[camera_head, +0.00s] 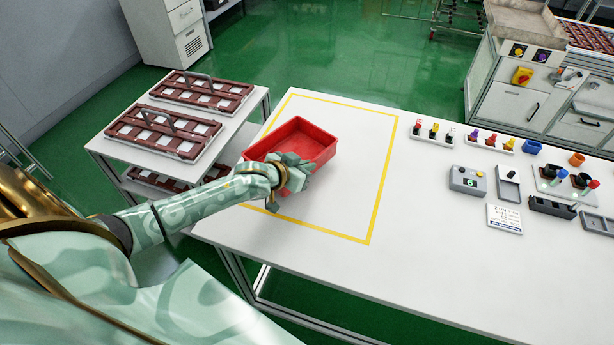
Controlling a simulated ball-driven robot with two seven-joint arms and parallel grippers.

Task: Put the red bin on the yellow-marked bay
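The red bin (318,146) is an empty, open-topped box. My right gripper is not in view.
A cart (128,178) with brown-red trays (165,130) stands left of the table. On the table's right side are several coloured parts, a small grey meter (467,180), a sign (504,219) and a blue cup (531,147). The table between bay and parts is clear.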

